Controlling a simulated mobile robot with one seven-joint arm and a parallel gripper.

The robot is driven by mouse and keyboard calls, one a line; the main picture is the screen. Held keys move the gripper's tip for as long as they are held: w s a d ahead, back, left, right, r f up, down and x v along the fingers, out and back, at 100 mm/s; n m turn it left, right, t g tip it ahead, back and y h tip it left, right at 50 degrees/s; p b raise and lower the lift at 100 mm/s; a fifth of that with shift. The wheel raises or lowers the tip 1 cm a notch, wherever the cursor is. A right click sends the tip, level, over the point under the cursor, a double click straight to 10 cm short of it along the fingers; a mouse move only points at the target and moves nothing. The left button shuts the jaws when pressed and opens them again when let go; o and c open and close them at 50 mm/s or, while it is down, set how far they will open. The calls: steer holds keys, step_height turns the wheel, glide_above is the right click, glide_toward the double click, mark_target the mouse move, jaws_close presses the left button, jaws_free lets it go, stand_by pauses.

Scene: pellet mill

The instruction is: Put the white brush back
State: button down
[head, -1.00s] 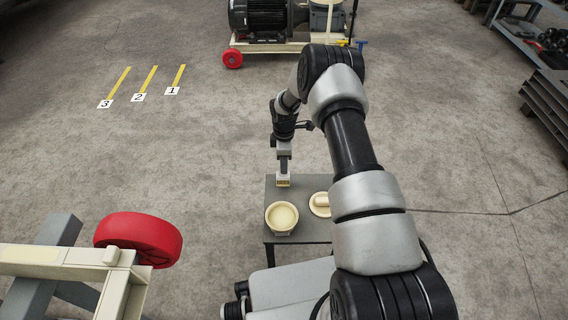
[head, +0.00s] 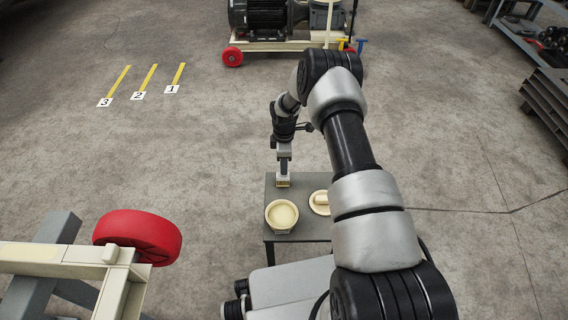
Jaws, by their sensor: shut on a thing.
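The white brush (head: 283,183) shows as a small pale block with a yellowish lower edge, at the back left of a small dark grey table (head: 305,183). My gripper (head: 283,174) points down from above and is shut on the brush. The brush is at or just above the tabletop; I cannot tell whether it touches. My gripper hides part of its top.
A cream bowl (head: 282,215) stands just in front of the brush. A cream dish (head: 319,205) with a pale piece on it is to the right, partly hidden by my arm. A red wheel (head: 138,236) on a cream frame is at lower left.

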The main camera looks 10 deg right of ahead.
steer(key=shift+f, duration=0.15)
stand_by(0.3)
steer(key=shift+c, duration=1.7)
jaws_free()
steer(key=shift+r+p, duration=2.15)
steer(key=shift+r, duration=2.35)
